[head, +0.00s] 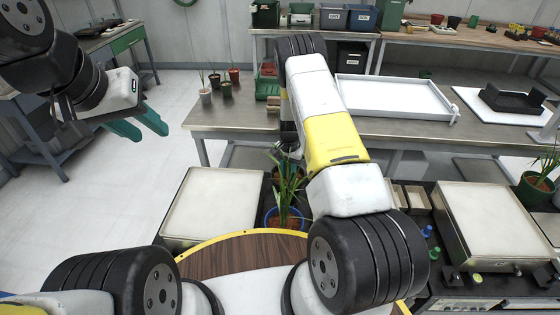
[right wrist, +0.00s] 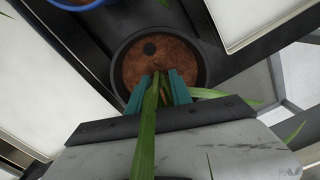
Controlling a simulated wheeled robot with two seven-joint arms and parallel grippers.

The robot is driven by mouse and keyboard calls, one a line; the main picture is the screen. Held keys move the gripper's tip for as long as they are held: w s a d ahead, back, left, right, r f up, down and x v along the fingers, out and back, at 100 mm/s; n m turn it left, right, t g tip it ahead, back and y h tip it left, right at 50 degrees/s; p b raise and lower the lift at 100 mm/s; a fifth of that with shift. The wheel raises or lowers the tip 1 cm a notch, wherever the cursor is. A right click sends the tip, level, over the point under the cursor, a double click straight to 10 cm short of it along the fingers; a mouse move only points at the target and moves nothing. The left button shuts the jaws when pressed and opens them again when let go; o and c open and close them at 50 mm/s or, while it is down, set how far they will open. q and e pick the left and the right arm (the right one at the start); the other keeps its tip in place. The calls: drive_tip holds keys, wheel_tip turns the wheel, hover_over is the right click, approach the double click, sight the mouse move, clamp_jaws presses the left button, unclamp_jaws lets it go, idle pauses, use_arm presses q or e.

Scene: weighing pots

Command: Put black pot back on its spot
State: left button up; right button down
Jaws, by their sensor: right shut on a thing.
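The black pot (right wrist: 119,73), with brown soil, shows in the right wrist view directly in front of my right gripper (right wrist: 164,76). Its teal fingers are shut on the plant's stem (right wrist: 154,88) over the soil; long green leaves run back past the gripper. The near side of the pot is hidden by the gripper. In the head view my right arm hides most of this pot, and the right gripper (head: 287,148) is partly seen. I cannot tell whether the pot touches the surface below. My left gripper (head: 138,130) is open and empty at the upper left, over the floor.
A blue pot (head: 271,221) with a plant stands just nearer to me. White-topped scales lie left (head: 213,205) and right (head: 490,222). The grey table (head: 230,117) beyond bears several small pots and a white tray (head: 395,97). A green pot (head: 535,190) stands at the far right.

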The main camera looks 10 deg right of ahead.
drive_tip(key=shift+f, duration=1.85)
drive_tip(key=c, duration=1.1)
unclamp_jaws()
drive_tip(key=shift+c, duration=0.2)
wheel_tip(320, 180, up, 12)
drive_tip(key=shift+f, duration=0.1)
wheel_tip(320, 180, up, 16)
drive_tip(key=n+t+y, duration=0.1)
hover_over(288, 178)
drive_tip(key=s+a, duration=0.1)
drive_tip(key=s+a+r+n+t+y, duration=0.1)
drive_tip(key=s+r, duration=0.3)
drive_tip(key=r, duration=0.2)
drive_tip(key=s+a+r+n+t, duration=0.1)
drive_tip(key=s+r, duration=0.2)
drive_tip(key=r, duration=0.4)
drive_tip(key=s+r+n+t, duration=0.1)
drive_tip(key=s+r, duration=0.2)
drive_tip(key=s, duration=0.5)
drive_tip(key=s+a+r+n+t, duration=0.1)
drive_tip(key=s+r, duration=0.3)
drive_tip(key=s, duration=0.4)
drive_tip(key=s+r+n+t, duration=0.1)
drive_tip(key=s+r+n, duration=0.2)
drive_tip(key=s, duration=0.5)
drive_tip(key=shift+a+r, duration=0.25)
drive_tip(key=shift+r, duration=0.15)
